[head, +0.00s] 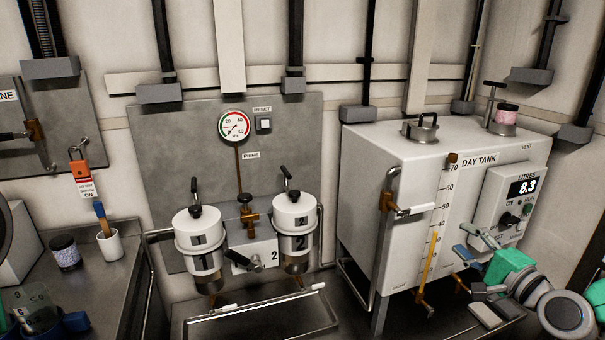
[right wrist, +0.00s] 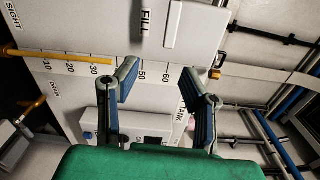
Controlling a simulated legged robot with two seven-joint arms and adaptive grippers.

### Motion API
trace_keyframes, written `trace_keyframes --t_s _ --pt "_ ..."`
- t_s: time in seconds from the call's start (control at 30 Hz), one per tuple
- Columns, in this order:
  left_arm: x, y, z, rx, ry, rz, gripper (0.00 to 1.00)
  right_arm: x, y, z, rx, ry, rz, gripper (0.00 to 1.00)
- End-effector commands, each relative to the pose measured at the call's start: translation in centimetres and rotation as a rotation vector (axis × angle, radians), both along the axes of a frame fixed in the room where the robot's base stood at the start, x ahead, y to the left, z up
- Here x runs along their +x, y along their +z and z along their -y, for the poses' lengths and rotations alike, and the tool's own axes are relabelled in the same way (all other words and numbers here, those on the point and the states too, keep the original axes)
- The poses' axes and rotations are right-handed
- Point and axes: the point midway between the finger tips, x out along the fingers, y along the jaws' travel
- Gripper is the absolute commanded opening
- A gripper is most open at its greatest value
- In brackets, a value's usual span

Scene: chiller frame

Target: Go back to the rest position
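My right gripper (head: 466,241) has a green body and blue-grey fingers. In the head view it is at the lower right, in front of the white day tank (head: 365,190) and just below its control panel (head: 497,205). In the right wrist view the fingers (right wrist: 171,78) are spread apart with nothing between them. The tank's face with its level scale (right wrist: 75,65) shows behind them. I cannot tell the exact gap between fingers and tank. I see no part of my left gripper for sure in the head view.
Two numbered white canisters (head: 197,235) (head: 296,215) hang left of the tank, above a drip tray (head: 250,325). A valve handle (head: 415,210) sticks out from the tank front. A bench (head: 105,270) at left holds a white cup (head: 109,246), a dark jar (head: 65,252) and several vessels.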

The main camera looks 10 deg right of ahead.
Motion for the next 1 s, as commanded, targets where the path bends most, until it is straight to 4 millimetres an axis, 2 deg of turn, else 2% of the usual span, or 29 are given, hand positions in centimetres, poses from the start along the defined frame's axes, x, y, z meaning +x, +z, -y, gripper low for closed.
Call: trace_keyframes --t_s 0.07,0.17,0.27,0.33,0.47,0.57,0.73,0.9,1.0 --pt "0.0 0.0 0.0 0.000 0.000 0.000 0.00 0.0 -0.3 -0.4 -0.023 0.010 -0.020 0.37" --pt "0.0 0.0 0.0 0.000 0.000 -0.001 0.00 -0.1 -1.8 -1.7 -0.108 0.047 -0.094 0.37" --pt "0.0 0.0 0.0 0.000 0.000 -0.001 0.00 -0.8 -4.8 -4.0 -0.257 0.118 -0.225 0.37" --pt "-0.1 0.0 0.0 0.000 0.000 -0.001 0.00 -1.7 -7.5 -6.0 -0.383 0.191 -0.332 0.37" --pt "-0.1 0.0 0.0 0.000 0.000 -0.001 0.00 -4.8 -12.9 -9.6 -0.613 0.349 -0.526 0.37" --pt "0.0 0.0 0.0 0.000 0.000 -0.001 0.00 -8.3 -16.9 -12.1 -0.783 0.494 -0.661 0.37" --pt "0.0 0.0 0.0 0.000 0.000 -0.001 0.00 -16.1 -22.8 -15.5 -1.053 0.782 -0.859 0.37" --pt "0.0 0.0 0.0 0.000 0.000 -0.001 0.00 -23.5 -26.2 -17.3 -1.251 1.049 -0.983 0.37" --pt "0.0 0.0 0.0 0.000 0.000 -0.001 0.00 -26.3 -27.0 -17.7 -1.319 1.153 -1.019 0.37"
